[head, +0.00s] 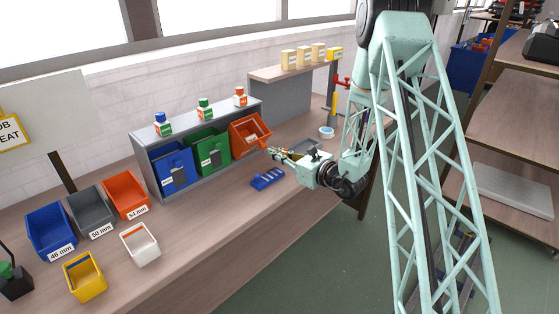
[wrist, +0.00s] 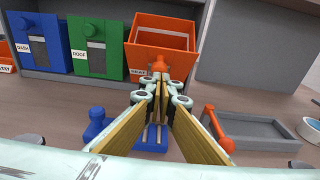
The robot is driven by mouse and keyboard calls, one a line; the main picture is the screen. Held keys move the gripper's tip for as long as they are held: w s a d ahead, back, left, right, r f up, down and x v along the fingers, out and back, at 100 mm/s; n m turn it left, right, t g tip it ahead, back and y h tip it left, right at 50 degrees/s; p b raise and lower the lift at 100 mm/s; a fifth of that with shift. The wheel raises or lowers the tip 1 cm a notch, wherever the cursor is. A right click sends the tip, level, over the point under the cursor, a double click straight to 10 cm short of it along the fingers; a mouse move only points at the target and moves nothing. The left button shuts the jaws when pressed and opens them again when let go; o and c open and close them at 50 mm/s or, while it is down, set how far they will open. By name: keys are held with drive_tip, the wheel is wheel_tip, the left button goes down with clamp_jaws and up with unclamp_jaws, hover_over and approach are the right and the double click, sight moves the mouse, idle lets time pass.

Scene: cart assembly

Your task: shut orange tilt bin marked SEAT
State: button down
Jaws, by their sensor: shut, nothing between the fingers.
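The orange tilt bin (head: 246,130) is the rightmost of three bins in the grey cabinet and is tilted out, with its open top showing. In the wrist view the orange bin (wrist: 148,50) is straight ahead, with its knob low on the front and a small white label partly hidden. My gripper (head: 270,152) is shut and empty in front of the bin. In the wrist view my gripper (wrist: 162,84) has its fingertips just below the orange knob; I cannot tell whether they touch it.
The blue bin (head: 172,167) and green bin (head: 210,150) beside it sit upright. A blue slotted holder (head: 267,179) lies on the bench below my gripper. A grey tray (wrist: 262,132) with an orange-headed tool is at right. Small bottles stand on the cabinet top.

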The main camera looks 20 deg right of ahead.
drive_tip(key=shift+w+a+r, duration=0.2)
drive_tip(key=shift+w+r, duration=0.1)
drive_tip(key=shift+w, duration=0.1)
drive_tip(key=shift+r, duration=0.3)
drive_tip(key=shift+w+a+r+p, duration=0.1)
drive_tip(key=shift+w+r+p, duration=0.05)
drive_tip(key=shift+p, duration=0.35)
